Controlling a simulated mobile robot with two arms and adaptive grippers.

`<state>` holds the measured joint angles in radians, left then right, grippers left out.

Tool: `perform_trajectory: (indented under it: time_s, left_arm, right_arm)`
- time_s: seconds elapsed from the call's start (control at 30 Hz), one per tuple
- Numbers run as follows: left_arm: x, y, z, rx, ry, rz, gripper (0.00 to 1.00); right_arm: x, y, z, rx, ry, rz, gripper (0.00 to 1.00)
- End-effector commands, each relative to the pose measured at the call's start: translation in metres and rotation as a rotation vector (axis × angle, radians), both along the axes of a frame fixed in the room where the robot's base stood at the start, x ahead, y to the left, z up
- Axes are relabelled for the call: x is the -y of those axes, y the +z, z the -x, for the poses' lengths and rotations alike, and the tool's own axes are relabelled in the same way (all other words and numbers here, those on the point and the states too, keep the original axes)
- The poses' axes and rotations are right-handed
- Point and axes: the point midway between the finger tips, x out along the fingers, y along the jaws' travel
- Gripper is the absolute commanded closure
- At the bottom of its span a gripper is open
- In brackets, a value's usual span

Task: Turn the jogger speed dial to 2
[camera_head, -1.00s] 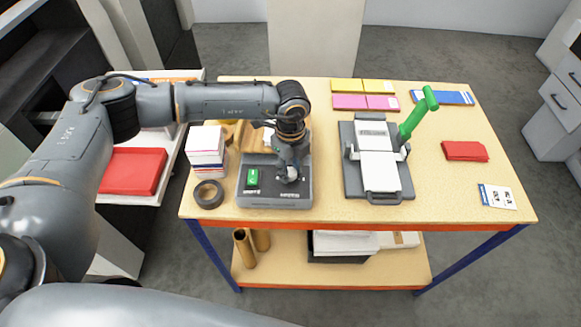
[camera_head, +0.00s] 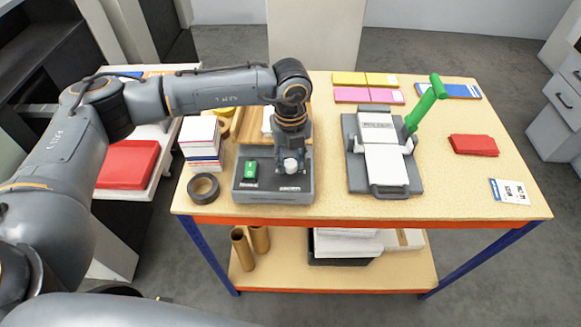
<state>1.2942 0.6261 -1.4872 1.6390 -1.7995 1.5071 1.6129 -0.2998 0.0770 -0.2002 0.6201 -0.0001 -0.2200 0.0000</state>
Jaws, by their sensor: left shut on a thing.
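The jogger (camera_head: 270,198) is a dark grey box at the front left of the table, with a green switch (camera_head: 251,169) on the left of its top. My left gripper (camera_head: 291,163) points down over the right part of the jogger's top. It is shut on the small pale speed dial (camera_head: 291,167), which is mostly covered by the fingers. The dial's setting and any scale marks are too small or hidden to read. My right gripper is not in view.
A stack of paper (camera_head: 199,140) and a dark tape roll (camera_head: 203,186) stand left of the jogger. A red packet (camera_head: 473,145) lies farther right. The table's front edge is close.

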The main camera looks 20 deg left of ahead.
Motion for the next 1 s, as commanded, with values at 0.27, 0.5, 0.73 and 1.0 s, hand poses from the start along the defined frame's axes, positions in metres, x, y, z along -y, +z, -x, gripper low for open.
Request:
perform_trajectory:
  time_s: [0.27,0.5,0.73,1.0]
  left_arm:
    - [0.000,-0.006,-0.001,0.002,-0.263,0.001,1.00]
    - [0.000,-0.006,-0.001,0.003,-0.491,0.001,1.00]
    - [0.000,-0.005,0.000,0.003,-0.710,0.001,1.00]
    - [0.001,-0.004,0.000,0.002,-0.967,0.001,1.00]
  right_arm:
    - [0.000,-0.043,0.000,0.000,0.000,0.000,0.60]
    - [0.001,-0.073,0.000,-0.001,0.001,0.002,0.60]
    - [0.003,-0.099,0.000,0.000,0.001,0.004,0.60]
    - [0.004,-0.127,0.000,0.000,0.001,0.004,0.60]
